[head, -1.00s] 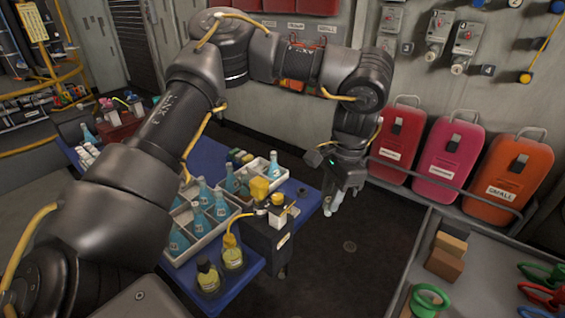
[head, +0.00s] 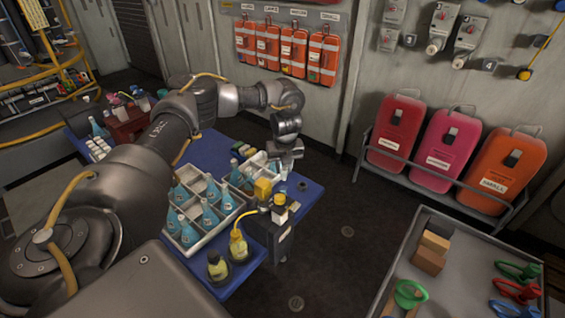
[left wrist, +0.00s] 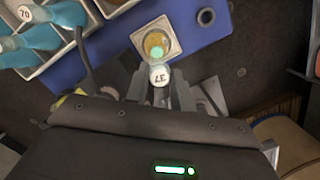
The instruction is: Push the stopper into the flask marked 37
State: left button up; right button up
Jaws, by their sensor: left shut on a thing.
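In the left wrist view my left gripper (left wrist: 159,82) is shut on a small pale piece with a white round face reading 37 (left wrist: 159,76), which I take for the stopper. A teal round spot (left wrist: 157,52) shows just beyond it, in line with a pale square holder (left wrist: 139,41) with an amber round middle. I cannot tell whether they touch. In the head view my left gripper (head: 284,172) is over the far right part of the blue table. Several blue flasks (head: 209,217) stand in a divided crate; I cannot read their numbers there. My right gripper is not in view.
The blue table (head: 214,150) also carries two yellow bottles (head: 217,267) at its front, and a dark box with yellow-topped parts (head: 279,212) is at its right edge. A grey tray table (head: 462,246) with blocks and coloured rings stands right. Floor between is clear.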

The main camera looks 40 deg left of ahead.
aim_at(283, 178)
pick_arm(q)
jog(key=shift+a+f, duration=0.1)
jog(key=shift+a, duration=0.1)
jog(key=shift+f+b, duration=0.35)
notch_tip(283, 178, down, 3)
jog(key=b, duration=0.3)
jog(key=shift+f, duration=0.1)
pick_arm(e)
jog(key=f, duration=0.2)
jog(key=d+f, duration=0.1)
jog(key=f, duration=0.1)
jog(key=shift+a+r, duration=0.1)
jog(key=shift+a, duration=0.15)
pick_arm(q)
jog(key=shift+f, duration=0.25)
jog(key=shift+f, duration=0.1)
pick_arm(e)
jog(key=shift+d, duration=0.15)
pick_arm(q)
jog(key=shift+f, duration=0.6)
